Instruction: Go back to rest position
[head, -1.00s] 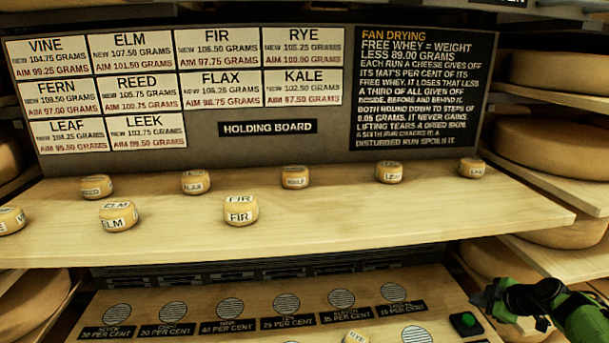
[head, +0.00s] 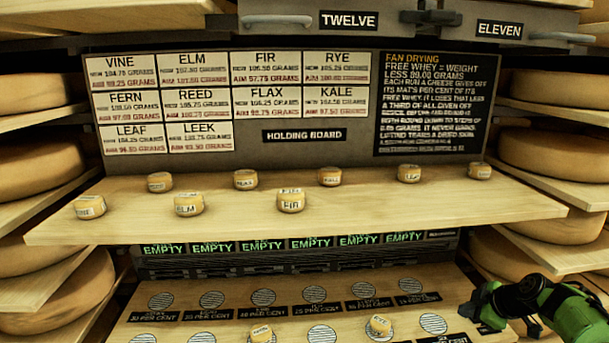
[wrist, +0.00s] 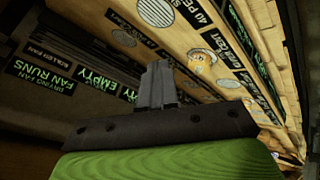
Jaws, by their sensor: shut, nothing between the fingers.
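My green arm reaches in from the lower right in the head view, with my dark gripper (head: 482,307) over the right end of the lower mat board (head: 235,322). In the wrist view my gripper (wrist: 159,72) shows its two grey fingers together, with nothing between them. Two small cheeses sit on the lower board: one near the middle (head: 261,333) and one further right (head: 380,325). My gripper is to the right of both and apart from them. A cheese on a mat also shows in the wrist view (wrist: 198,63).
Several small labelled cheeses, such as Fir (head: 291,201) and Elm (head: 188,204), stand on the upper wooden shelf (head: 400,215). Green EMPTY displays (head: 262,246) run beneath it. Large cheese wheels on racks (head: 555,155) flank both sides. A holding board (head: 304,136) stands behind.

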